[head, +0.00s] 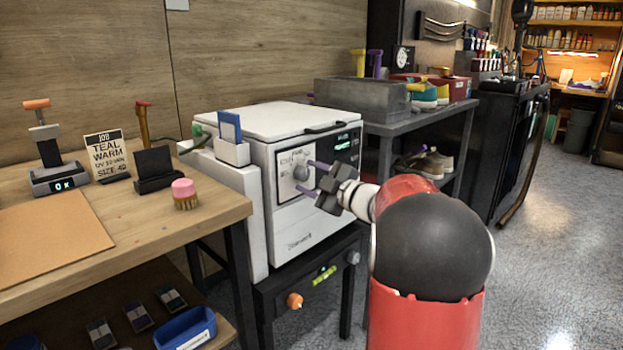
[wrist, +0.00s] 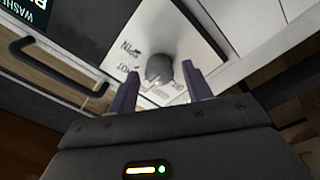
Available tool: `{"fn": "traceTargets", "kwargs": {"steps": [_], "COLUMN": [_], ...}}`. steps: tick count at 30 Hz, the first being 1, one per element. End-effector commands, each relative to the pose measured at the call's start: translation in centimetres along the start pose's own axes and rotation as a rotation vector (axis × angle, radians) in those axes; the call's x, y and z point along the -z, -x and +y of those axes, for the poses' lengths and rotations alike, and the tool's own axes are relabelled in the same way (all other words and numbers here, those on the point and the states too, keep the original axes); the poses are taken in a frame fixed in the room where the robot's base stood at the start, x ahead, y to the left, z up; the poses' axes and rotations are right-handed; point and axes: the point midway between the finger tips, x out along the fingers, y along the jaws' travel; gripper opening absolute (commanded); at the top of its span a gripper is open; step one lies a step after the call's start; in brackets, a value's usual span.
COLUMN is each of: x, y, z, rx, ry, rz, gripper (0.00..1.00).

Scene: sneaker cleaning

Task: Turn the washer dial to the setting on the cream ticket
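The washer (head: 318,210) is a white box on a dark stand, with a pale dial panel on its front. The grey round dial (head: 300,172) sits on that panel; in the wrist view the dial (wrist: 159,69) has lettering around it, with "SPIN" readable and other words partly hidden. My gripper (head: 312,180) is in front of the panel. In the wrist view my gripper (wrist: 158,88) is open, its two purple fingers apart on either side of the dial; I cannot tell whether they touch it. The cream ticket (head: 107,156) on the wooden bench reads "JOB TEAL WARM", with "SIZE 40" below.
A dark handle (wrist: 50,68) is beside the panel. A grey shelf unit (head: 425,125) stands right of the washer. Open floor lies at right.

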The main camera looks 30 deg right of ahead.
Motion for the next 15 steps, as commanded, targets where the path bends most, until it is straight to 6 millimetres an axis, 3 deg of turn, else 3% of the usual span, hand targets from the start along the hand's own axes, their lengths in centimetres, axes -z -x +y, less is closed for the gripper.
{"fn": "traceTargets", "kwargs": {"steps": [10,15], "x": [0.1,-0.1], "y": [0.3,2.6], "z": [0.1,0.1], "rx": [-0.001,-0.003], "ry": [0.002,0.001], "rz": [0.001,-0.002], "gripper": [0.53,0.53]}}
